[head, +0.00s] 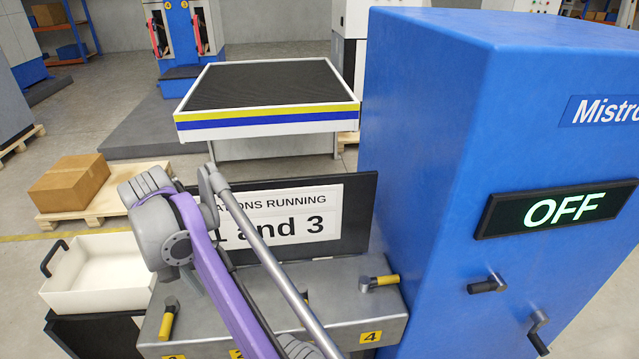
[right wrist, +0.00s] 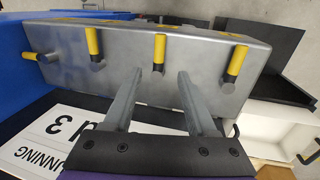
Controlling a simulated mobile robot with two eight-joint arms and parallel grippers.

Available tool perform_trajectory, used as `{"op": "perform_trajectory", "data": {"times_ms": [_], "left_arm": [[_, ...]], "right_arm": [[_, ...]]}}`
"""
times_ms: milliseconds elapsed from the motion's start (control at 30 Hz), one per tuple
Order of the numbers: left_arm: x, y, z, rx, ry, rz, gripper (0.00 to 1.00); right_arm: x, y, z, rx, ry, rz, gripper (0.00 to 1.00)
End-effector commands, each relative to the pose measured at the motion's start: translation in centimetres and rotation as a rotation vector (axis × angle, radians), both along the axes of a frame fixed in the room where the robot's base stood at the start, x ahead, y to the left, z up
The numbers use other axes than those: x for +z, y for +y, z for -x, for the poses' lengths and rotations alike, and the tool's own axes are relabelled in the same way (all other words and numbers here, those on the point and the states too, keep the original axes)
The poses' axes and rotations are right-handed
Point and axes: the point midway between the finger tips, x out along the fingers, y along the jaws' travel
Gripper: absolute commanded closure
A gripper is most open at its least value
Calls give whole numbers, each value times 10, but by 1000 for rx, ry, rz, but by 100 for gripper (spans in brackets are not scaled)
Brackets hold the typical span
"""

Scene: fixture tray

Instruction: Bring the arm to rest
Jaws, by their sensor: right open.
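My right gripper (right wrist: 160,72) is open and empty in the right wrist view, its two grey fingers apart in front of the metal fixture box (right wrist: 125,75). In the head view my purple and grey arm crosses in front of the fixture box (head: 340,315) and hides its middle; I cannot make out the fingers there. The box carries several yellow-handled levers. The lever by label 4 (head: 382,281) points sideways to the right, and the leftmost lever (head: 167,322) points toward the front. My left gripper is not in view.
A sign (head: 300,225) reading "1 and 3" stands behind the box. A blue cabinet (head: 430,150) with an OFF display (head: 550,210) and cranks rises close at right. A white tray (head: 90,285) is at left. A dark-topped table (head: 265,85) stands behind.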

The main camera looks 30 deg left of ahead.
Motion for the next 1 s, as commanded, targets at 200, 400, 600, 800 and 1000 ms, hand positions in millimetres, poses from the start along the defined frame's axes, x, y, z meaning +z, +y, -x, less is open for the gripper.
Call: {"op": "perform_trajectory", "data": {"times_ms": [200, 400, 600, 800, 1000], "left_arm": [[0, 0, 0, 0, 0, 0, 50], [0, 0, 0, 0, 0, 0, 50], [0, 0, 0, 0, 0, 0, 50], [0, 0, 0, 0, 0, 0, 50], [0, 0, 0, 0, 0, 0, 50]], "right_arm": [[2, -7, -11, -12, 1, -7, 43], [12, -71, -84, -92, 9, -68, 43], [13, -187, -155, -205, -13, -163, 43], [-2, -312, -180, -318, -69, -249, 43], [-33, -430, -163, -432, -163, -316, 43]]}}
